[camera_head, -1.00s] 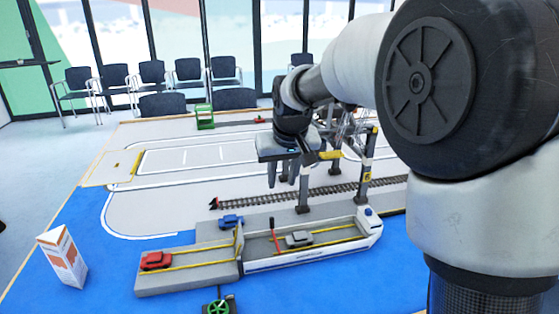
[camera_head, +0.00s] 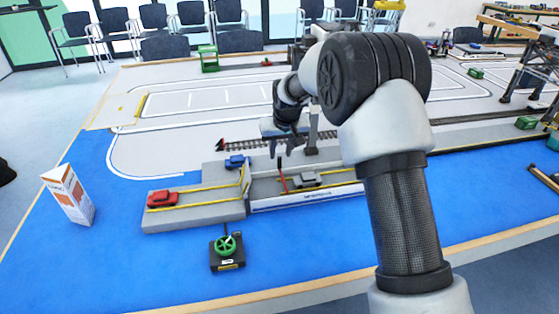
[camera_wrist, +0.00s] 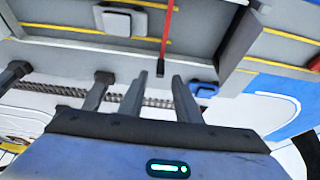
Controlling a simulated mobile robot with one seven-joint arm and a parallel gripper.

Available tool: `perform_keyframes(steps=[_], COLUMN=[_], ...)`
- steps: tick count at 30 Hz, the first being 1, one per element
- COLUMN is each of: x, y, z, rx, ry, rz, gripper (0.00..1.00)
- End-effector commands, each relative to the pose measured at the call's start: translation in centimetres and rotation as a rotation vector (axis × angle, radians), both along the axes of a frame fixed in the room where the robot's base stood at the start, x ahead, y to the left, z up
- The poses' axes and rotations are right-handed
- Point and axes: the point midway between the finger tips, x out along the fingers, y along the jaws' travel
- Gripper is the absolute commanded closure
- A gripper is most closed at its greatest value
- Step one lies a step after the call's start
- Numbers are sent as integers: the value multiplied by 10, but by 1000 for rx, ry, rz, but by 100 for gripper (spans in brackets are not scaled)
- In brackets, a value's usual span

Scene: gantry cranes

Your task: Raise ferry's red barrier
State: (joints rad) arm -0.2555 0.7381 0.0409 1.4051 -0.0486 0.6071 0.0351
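The ferry (camera_head: 305,201) is a grey-decked, white-sided model with a grey car (camera_head: 307,179) on it. Its red barrier (camera_head: 283,180) is a thin red bar with a dark end, near the ferry's left end. I cannot tell how far it is tilted. In the wrist view the red barrier (camera_wrist: 167,35) runs down from the top edge across the deck, its lower end just beyond my fingertips. My gripper (camera_head: 287,146) is above and behind the barrier in the head view. In the wrist view my gripper (camera_wrist: 160,78) has two fingers apart with nothing between them.
A grey ramp with a red car (camera_head: 162,199) adjoins the ferry's left end, and a blue car (camera_head: 235,161) stands behind it. A crane leg (camera_head: 313,130) and railway track stand behind. A white-orange box (camera_head: 69,194) is at left.

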Motion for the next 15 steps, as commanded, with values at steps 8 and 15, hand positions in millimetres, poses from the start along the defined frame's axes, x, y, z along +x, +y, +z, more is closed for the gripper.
perform_keyframes(steps=[8, 15], x=[16, 20], y=[5, 6], z=[-41, -49], rx=[0, 0], ry=[1, -1], rz=[0, 0], gripper=[70, 70])
